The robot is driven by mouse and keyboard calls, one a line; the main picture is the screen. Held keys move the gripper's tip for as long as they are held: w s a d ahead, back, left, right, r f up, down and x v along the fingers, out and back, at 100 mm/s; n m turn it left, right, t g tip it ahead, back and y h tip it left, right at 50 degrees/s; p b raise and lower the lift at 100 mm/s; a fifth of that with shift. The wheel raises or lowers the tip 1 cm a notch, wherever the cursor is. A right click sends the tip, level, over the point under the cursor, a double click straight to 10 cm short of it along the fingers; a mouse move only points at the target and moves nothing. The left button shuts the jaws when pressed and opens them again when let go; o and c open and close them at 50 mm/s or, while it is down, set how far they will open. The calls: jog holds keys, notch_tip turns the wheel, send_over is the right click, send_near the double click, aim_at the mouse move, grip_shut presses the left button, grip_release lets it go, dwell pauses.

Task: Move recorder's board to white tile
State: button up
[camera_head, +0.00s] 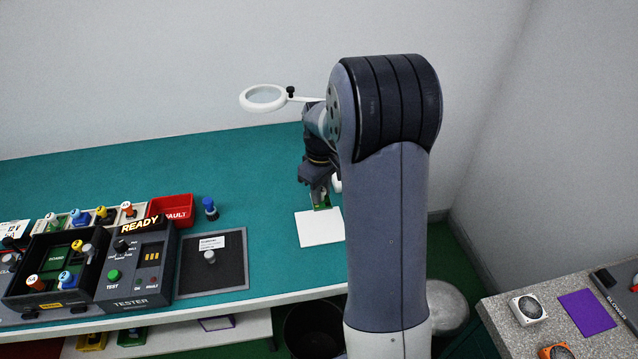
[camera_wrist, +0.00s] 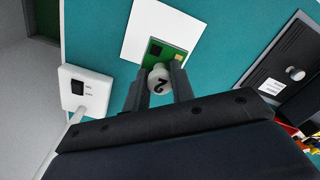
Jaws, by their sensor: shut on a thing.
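My gripper (camera_head: 320,190) is shut on the pale round knob of a small green board (camera_head: 325,204). In the wrist view my gripper (camera_wrist: 158,82) has a finger on each side of the knob (camera_wrist: 158,76), which bears a dark mark like a 2. The green board (camera_wrist: 172,54) has a black chip and a gold patch. The white tile (camera_head: 320,229) lies flat on the teal bench below and in front of my gripper. In the wrist view the board overlaps the edge of the tile (camera_wrist: 155,25). I cannot tell whether they touch.
Left of the tile are a dark mat (camera_head: 225,272) with a grey knob, the tester (camera_head: 146,270) reading READY, a red FAULT bin (camera_head: 172,208), and a blue-knobbed piece (camera_head: 210,208). A white magnifier ring (camera_head: 263,97) overhangs the back; a white switch box (camera_wrist: 92,90) is nearby.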

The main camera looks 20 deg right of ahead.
jog(key=shift+f+b, duration=3.15)
jog(key=shift+f, duration=1.4)
jog(key=shift+f, duration=0.2)
jog(key=o, duration=1.1)
jog(key=shift+c, duration=0.2)
jog(key=shift+r, duration=0.1)
jog(key=shift+r+p, duration=2.6)
jog(key=shift+r, duration=0.9)
jog(key=shift+f, duration=0.15)
